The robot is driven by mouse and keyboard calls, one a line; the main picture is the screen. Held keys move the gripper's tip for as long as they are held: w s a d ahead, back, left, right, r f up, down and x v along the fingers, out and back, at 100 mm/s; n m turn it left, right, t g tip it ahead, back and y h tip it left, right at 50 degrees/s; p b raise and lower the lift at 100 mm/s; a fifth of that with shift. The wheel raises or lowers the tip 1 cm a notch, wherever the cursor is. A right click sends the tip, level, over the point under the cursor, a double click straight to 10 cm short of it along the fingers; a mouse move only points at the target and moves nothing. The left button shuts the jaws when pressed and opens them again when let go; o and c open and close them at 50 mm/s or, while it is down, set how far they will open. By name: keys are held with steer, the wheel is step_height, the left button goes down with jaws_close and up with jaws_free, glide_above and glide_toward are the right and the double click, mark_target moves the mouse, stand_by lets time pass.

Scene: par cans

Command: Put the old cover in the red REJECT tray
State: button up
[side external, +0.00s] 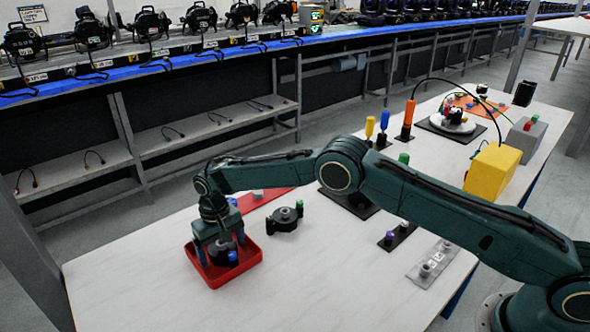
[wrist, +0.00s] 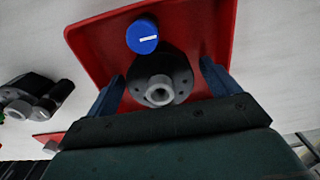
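The old cover, a dark round disc with a grey central hub (wrist: 160,92) and a blue knob (wrist: 142,36), lies inside the red REJECT tray (wrist: 215,22). In the side view the cover (side external: 221,253) sits low in the tray (side external: 214,284), partly hidden by my gripper (side external: 221,256). My gripper points down into the tray. In the wrist view its two blue fingers (wrist: 166,80) stand on either side of the disc, with a narrow gap showing at each side. It looks open around the cover.
A dark round part (side external: 284,219) with small posts stands right of the tray; a flat red panel (side external: 262,198) lies behind. Tool stands (side external: 370,128), a small dark rack (side external: 397,237), a grey block (side external: 432,264) and a yellow box (side external: 492,172) are farther right. The front table is clear.

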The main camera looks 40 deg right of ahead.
steer(key=shift+r, duration=0.15)
step_height(320, 180, up, 12)
stand_by(0.8)
stand_by(0.4)
steer(key=s+d+r+t, duration=0.1)
steer(key=s+d+r, duration=0.1)
steer(key=d+r, duration=0.35)
steer(key=s+d+r, duration=0.2)
steer(key=s+r, duration=0.1)
steer(key=r, duration=0.6)
steer(key=s+d+r+t, duration=0.2)
steer(key=s+d+r, duration=0.6)
steer(key=s+r, duration=0.3)
steer(key=s+d+f+t, duration=0.1)
steer(key=s+d, duration=0.1)
steer(key=s, duration=0.6)
steer(key=s+d+f, duration=0.2)
steer(key=s+d, duration=0.1)
steer(key=s, duration=0.6)
steer(key=s+d+f+t, duration=0.1)
steer(key=s+d+f, duration=0.1)
steer(key=s, duration=0.7)
steer(key=shift+d+f+t, duration=0.15)
steer(key=shift+d+t, duration=0.15)
steer(key=shift+d, duration=0.45)
